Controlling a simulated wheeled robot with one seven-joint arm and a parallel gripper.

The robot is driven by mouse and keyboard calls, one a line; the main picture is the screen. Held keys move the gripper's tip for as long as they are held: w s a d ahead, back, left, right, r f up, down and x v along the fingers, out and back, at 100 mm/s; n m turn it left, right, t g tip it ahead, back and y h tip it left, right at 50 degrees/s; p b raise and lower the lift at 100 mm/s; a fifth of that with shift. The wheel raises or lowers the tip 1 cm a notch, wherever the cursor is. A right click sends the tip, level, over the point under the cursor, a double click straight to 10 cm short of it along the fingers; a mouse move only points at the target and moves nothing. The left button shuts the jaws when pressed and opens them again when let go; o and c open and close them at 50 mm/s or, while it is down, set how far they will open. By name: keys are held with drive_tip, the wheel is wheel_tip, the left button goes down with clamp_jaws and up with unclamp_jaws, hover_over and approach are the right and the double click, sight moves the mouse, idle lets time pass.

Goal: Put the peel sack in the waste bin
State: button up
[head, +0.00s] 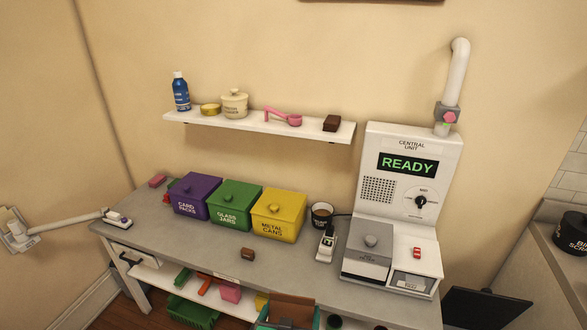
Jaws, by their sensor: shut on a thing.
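My gripper is not in the head view, and I cannot see the peel sack. No container in view is clearly the waste bin. A black tub (572,232) with partly cut-off white lettering, seemingly "BIN SCRA...", stands on a counter at the right edge. A flat-looking black shape (485,308) is at the lower right, beside the desk; I cannot tell what it is.
The grey desk (200,252) holds purple (195,196), green (234,206) and yellow (277,215) lidded boxes and a white central unit (405,190) reading READY. A wall shelf (262,124) hangs above. A white jointed arm (65,226) reaches from the left wall.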

drive_tip(key=s+f+n+y, duration=0.1)
drive_tip(key=s+f, duration=0.1)
drive_tip(key=f, duration=1)
drive_tip(key=s+f+n+y, duration=0.1)
drive_tip(key=s+f, duration=0.2)
drive_tip(key=f, duration=0.9)
drive_tip(key=shift+s+d, duration=0.35)
drive_tip(key=shift+d, duration=0.15)
